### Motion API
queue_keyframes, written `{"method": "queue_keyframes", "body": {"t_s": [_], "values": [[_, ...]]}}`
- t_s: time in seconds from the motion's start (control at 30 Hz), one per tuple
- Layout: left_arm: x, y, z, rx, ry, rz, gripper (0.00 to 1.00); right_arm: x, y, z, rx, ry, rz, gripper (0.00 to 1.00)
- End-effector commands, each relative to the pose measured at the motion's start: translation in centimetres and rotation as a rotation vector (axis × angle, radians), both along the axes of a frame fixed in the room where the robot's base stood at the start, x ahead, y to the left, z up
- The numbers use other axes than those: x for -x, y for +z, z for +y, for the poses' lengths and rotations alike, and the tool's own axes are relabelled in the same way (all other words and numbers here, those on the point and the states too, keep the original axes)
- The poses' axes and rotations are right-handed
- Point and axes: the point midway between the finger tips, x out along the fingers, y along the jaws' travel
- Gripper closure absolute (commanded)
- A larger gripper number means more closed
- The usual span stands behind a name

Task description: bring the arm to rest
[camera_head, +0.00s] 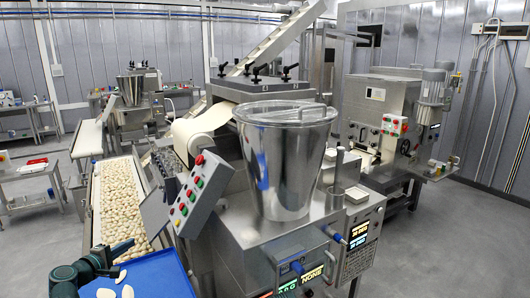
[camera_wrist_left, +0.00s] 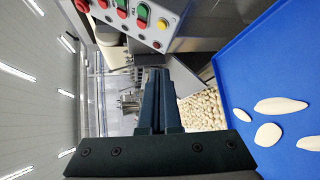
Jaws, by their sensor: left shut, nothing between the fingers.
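My left gripper (camera_head: 122,246) comes in at the lower left of the head view, above the left part of a blue tray (camera_head: 160,278). Its dark fingers (camera_wrist_left: 158,75) are closed together in the left wrist view, with nothing between them. The blue tray (camera_wrist_left: 240,65) fills the right of that view, beside the fingers. Several pale, flat oval pasta pieces (camera_wrist_left: 281,106) lie apart on it. Some of these pieces (camera_head: 127,291) also show in the head view, near the gripper. My right gripper is in neither view.
A conveyor (camera_head: 118,195) covered with many pasta pieces runs away behind the tray. A control panel (camera_head: 198,190) with coloured buttons stands right of the conveyor. A large steel hopper (camera_head: 285,165) on a machine stands in the middle. Open floor (camera_head: 445,250) lies at the right.

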Motion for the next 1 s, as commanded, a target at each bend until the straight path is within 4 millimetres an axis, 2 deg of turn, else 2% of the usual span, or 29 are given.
{"method": "queue_keyframes", "body": {"t_s": [0.37, 0.57, 0.67, 0.77, 0.9, 1.0], "values": [[-0.1, -2.0, -6.2, -0.097, -0.137, 0.068, 1.0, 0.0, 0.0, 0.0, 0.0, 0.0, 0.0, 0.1], [0.4, -4.1, -12.0, -0.198, -0.272, 0.134, 1.0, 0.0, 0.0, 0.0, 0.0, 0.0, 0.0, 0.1], [1.2, -5.5, -15.7, -0.271, -0.367, 0.177, 1.0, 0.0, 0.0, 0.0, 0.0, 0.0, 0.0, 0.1], [2.8, -7.4, -20.4, -0.369, -0.496, 0.236, 1.0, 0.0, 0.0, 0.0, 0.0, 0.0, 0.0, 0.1], [7.3, -11.1, -28.4, -0.581, -0.753, 0.347, 1.0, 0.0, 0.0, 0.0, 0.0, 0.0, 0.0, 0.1], [11.3, -13.4, -32.6, -0.746, -0.934, 0.429, 1.0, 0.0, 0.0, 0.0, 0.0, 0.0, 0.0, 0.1]]}}
